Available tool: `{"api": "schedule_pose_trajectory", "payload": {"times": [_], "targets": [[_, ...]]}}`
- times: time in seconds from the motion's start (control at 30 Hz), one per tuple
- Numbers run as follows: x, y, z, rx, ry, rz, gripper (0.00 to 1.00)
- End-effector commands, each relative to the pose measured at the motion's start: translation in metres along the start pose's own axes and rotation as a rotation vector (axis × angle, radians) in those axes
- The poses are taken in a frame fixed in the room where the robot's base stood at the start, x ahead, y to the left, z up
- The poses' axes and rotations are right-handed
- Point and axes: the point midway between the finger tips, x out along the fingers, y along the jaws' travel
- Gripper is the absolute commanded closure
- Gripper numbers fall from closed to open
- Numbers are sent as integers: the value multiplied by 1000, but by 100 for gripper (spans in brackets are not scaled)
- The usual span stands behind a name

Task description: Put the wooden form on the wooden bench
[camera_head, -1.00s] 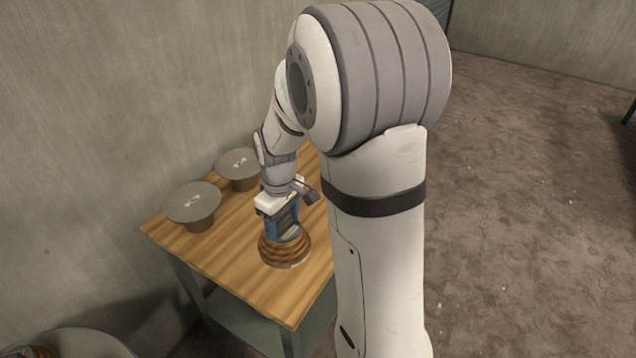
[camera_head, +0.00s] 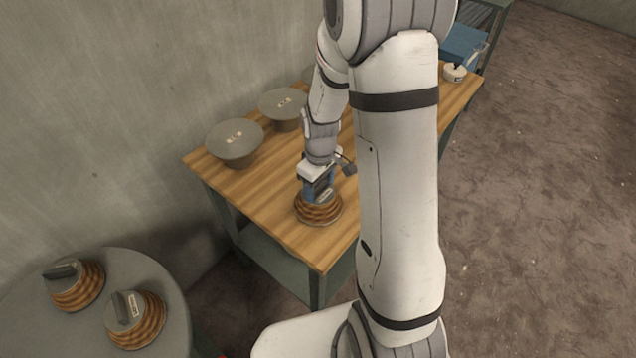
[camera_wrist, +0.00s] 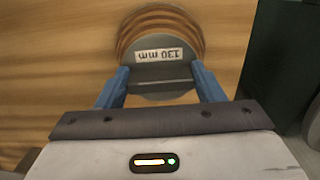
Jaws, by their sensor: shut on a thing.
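The wooden form (camera_head: 318,214) is a ringed brown piece with a grey top. It is upright over the near part of the wooden bench (camera_head: 262,203) and appears to rest on its top. In the wrist view the form (camera_wrist: 193,30) carries a "130 mm" label. My gripper (camera_head: 319,191) points down from above, its blue fingers on both sides of the form's grey handle. The wrist view shows my gripper (camera_wrist: 162,80) shut on that handle. The form's underside is hidden.
Two grey bowls, one nearer (camera_head: 234,148) and one farther (camera_head: 284,112), stand along the wall side of the bench. A round grey table (camera_head: 60,335) at lower left holds two similar forms (camera_head: 78,290). A small white object (camera_head: 455,73) and a blue box (camera_head: 465,43) are at the far end.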

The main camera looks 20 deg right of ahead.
Motion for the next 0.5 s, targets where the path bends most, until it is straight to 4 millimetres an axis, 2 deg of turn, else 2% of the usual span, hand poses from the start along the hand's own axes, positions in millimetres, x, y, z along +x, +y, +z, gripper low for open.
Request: {"api": "schedule_pose_trajectory", "payload": {"times": [0.37, 0.4, 0.5], "targets": [[5, 1, 0, 1, 2, 1, 100], [4, 0, 0, 1, 1, 0, 36], [4, 0, 0, 1, 0, 0, 28]]}}
